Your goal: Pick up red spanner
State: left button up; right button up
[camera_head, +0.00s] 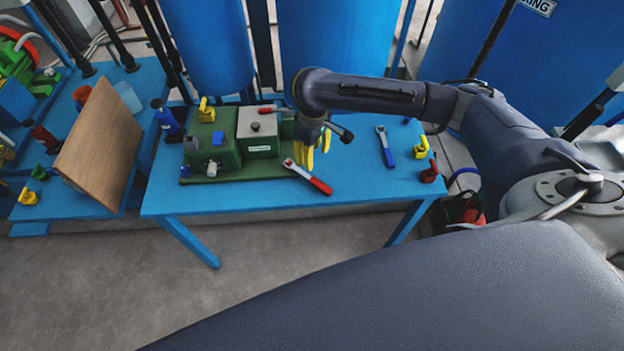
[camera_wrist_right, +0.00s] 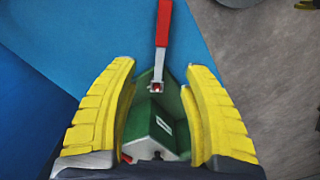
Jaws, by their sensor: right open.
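The red spanner (camera_head: 318,184), with a red handle and a metal head, lies on the blue table (camera_head: 250,200) close to its front edge, at the right end of the green machine base. My right gripper (camera_head: 311,160) is above the table by the spanner's head, with its yellow fingers pointing down. In the right wrist view the gripper (camera_wrist_right: 160,70) is open, and the red spanner (camera_wrist_right: 163,25) shows with its metal head between the fingertips and its handle reaching beyond them. No grip on it shows. My left gripper is out of view.
A green machine (camera_head: 212,165) and a grey-lidded green box (camera_head: 258,148) stand left of the gripper. A blue spanner (camera_head: 385,147) lies to the right, near yellow (camera_head: 420,149) and red (camera_head: 429,172) items. A wooden board (camera_head: 98,145) leans at the left.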

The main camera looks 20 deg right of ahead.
aim_at(312, 178)
jog(key=shift+a+f, duration=0.15)
jog(key=shift+f, duration=6.4)
grip_shut()
